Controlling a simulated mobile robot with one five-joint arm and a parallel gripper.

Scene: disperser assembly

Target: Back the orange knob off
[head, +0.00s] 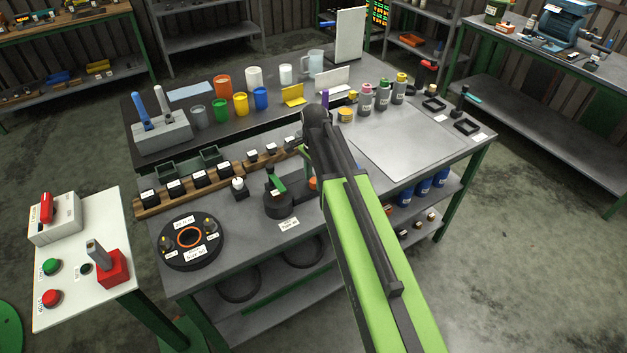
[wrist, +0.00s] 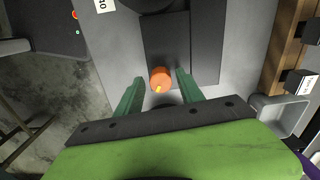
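The orange knob (wrist: 160,79) is a small round piece with a yellow mark, set against a dark block (wrist: 166,38) in the wrist view. My gripper (wrist: 159,75) is open, its two dark green fingers on either side of the knob. A gap shows at the left finger; the right finger is closer, and I cannot tell if it touches. In the head view a small part of the orange knob (head: 313,183) shows beside my arm, on a dark device with a round base (head: 278,206). My arm hides most of the gripper there.
A black round fixture (head: 190,262) stands at the bench's front left. A wooden rail (head: 150,209) with black blocks runs behind the device. Cups and bottles stand at the back. In the wrist view a grey open bin (wrist: 283,108) is at the right. A pale plate (head: 405,148) is clear.

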